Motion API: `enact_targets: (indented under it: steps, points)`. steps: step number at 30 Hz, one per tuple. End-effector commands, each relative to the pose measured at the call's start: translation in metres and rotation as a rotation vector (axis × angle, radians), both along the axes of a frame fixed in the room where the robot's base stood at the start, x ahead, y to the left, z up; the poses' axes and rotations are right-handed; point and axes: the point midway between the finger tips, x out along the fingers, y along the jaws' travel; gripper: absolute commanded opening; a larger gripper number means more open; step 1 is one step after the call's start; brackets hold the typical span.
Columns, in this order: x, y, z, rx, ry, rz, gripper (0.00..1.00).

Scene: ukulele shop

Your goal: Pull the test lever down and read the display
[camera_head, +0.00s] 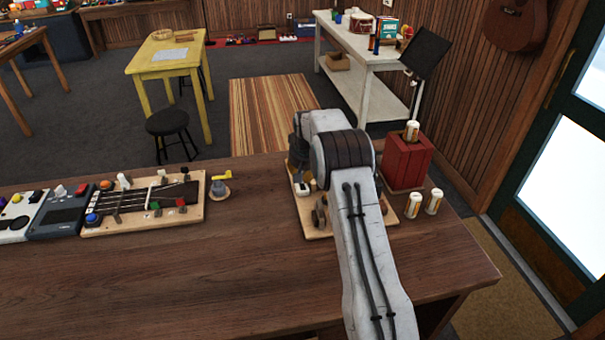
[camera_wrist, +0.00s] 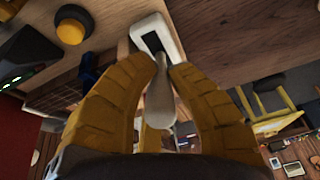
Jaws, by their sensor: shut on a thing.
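In the wrist view the test lever (camera_wrist: 160,100) is a pale, rounded handle rising from a white slotted housing (camera_wrist: 143,24) on a wooden board. The yellow fingers of my gripper (camera_wrist: 158,72) close around the lever from both sides. A dark box with small green lit marks, likely the display (camera_wrist: 14,82), is cut by the left edge; its marks are too small to read. In the head view the tester board (camera_head: 315,226) lies on the counter, largely hidden by my arm. My gripper (camera_head: 298,166) is mostly hidden there too.
A round yellow button (camera_wrist: 72,28) is on the board. A red box (camera_head: 405,162) with a battery upright in its top stands right of my arm, with two batteries (camera_head: 423,203) beside it. A fretted board (camera_head: 145,203) with knobs lies left. The counter's front is clear.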

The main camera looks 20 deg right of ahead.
Motion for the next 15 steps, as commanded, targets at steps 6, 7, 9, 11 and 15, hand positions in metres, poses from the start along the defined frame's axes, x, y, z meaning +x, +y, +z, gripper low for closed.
enact_targets:
  steps: [6,7,9,11,15]
  points:
    - [-0.0025,0.0004,-0.0007,0.016,0.072,0.000,0.00]
    - [-0.0028,0.0004,-0.0005,0.017,0.079,0.001,0.00]
    - [-0.0038,0.0007,-0.0006,0.020,0.091,0.001,0.00]
    - [-0.0045,0.0008,-0.0003,0.021,0.097,0.001,0.00]
    - [-0.0049,0.0009,-0.0003,0.022,0.100,0.001,0.00]
